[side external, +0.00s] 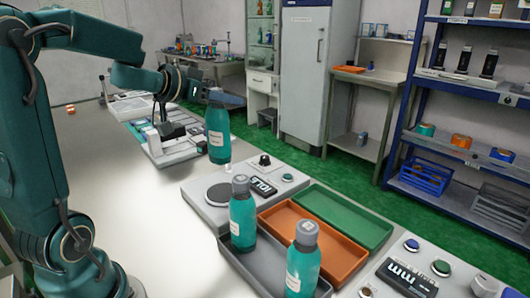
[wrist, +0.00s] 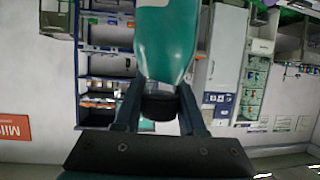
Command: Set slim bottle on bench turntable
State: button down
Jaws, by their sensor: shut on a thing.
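A teal bottle (side external: 218,135) with a pale label hangs about upright from my gripper (side external: 217,98), which is shut on it near its dark cap. In the wrist view the same bottle (wrist: 166,45) and its cap sit between the fingers of my gripper (wrist: 160,98). The bottle is in the air, its base above and a little behind a dark round disc (side external: 219,194), which looks like the turntable, on a grey unit with a display. The disc is empty. Two similar teal bottles (side external: 243,215) (side external: 303,266) stand at a grey tray in front.
The grey tray (side external: 238,262), an orange tray (side external: 325,250) and a green tray (side external: 345,217) lie to the right of the disc. A control panel (side external: 405,278) is at the front right. Another device (side external: 180,145) stands behind the held bottle. The bench left of the disc is clear.

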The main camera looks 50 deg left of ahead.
aim_at(208, 133)
jog(key=shift+f, duration=4.45)
jog(key=shift+c, duration=2.4)
grip_release()
jog(key=shift+s+r, duration=0.2)
jog(key=shift+v, duration=3.5)
